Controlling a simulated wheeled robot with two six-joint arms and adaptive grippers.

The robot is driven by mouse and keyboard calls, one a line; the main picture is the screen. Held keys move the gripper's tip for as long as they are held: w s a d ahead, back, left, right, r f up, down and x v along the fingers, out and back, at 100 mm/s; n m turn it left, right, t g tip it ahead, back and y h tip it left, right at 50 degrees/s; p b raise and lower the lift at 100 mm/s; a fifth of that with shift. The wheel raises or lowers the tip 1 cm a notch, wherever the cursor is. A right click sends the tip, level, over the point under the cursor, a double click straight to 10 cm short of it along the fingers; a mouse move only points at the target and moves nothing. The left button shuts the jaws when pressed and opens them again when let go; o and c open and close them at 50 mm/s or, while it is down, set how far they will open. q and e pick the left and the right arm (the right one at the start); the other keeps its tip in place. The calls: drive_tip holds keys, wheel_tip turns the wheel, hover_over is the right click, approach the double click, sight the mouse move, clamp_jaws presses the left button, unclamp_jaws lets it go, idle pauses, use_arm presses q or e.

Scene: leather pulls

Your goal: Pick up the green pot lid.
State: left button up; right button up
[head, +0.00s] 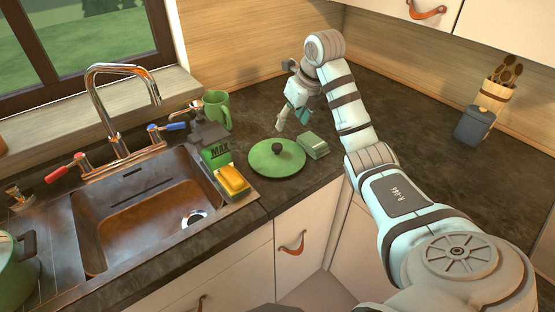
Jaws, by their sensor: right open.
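The green pot lid (270,166) lies flat on the dark counter, to the right of the sink. It is round with a dark knob (277,148) in its middle. My right gripper (290,122) is above the counter, beyond the lid and a little to its right, pointing down. It is open and apart from the lid, with nothing seen between its fingers. My left gripper is outside the view.
A green box (314,145) sits just right of the lid. A yellow sponge (232,180) and a green mug (217,109) are on the left, near the sink (140,215) with its tall faucet (124,70). A green pot (15,270) stands at far left. A blue-grey canister (474,126) stands at right.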

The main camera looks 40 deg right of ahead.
sight(278, 146)
drive_tip(key=x, duration=0.9)
drive_tip(key=a+x, duration=0.1)
drive_tip(key=x, duration=0.3)
drive_tip(key=shift+f, duration=0.2)
drive_tip(key=shift+d, duration=0.1)
clamp_jaws()
